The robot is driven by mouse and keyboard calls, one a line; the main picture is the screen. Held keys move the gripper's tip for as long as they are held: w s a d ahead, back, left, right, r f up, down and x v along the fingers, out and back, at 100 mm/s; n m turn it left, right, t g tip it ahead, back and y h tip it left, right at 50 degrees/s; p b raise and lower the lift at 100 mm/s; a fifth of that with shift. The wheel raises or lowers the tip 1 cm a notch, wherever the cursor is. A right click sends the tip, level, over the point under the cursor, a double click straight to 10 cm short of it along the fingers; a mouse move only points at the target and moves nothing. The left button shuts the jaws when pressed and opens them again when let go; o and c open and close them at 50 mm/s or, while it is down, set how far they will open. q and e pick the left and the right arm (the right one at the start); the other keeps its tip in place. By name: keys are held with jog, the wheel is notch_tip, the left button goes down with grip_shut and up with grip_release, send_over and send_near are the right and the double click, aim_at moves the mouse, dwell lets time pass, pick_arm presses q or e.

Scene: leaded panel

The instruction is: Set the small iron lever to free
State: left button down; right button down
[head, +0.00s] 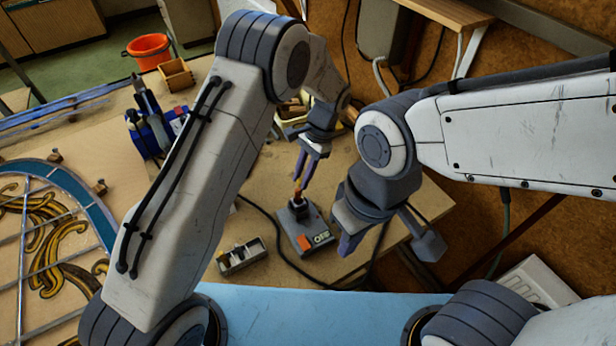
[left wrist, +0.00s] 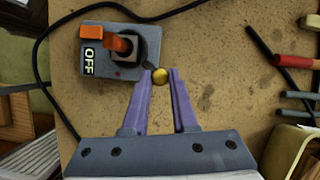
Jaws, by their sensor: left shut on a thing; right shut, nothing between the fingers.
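A small grey switch box (head: 302,232) stands on the workbench, with an orange block and a label reading OFF. It also shows in the left wrist view (left wrist: 90,83), where an orange-topped stub rises from a dark square socket. A small brass-coloured knob (left wrist: 160,77) on a short dark stem sticks out beside the socket. I take it for the lever's end. My left gripper (head: 303,180) is over the box, its purple fingers shut on this knob. My right gripper (head: 346,243) is shut and empty, to the right of the box. The lever's exact setting is unclear.
A small metal tray (head: 241,257) lies left of the box. The leaded panel (head: 50,250) fills the left side. Red- and dark-handled tools (left wrist: 295,62) lie right of my left gripper.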

pick_arm(q)
jog(key=shift+s+a+n+g+h, duration=0.1)
jog(key=shift+a+n+g+h, duration=0.15)
jog(key=shift+a+n, duration=0.5)
jog(key=shift+s+a+n+g+h, duration=0.1)
jog(key=shift+a+n+g+h, duration=0.2)
jog(key=shift+n, duration=0.85)
jog(key=c, duration=0.7)
grip_release()
jog(key=b+v, duration=0.3)
jog(key=v, duration=0.7)
jog(key=shift+r, duration=0.25)
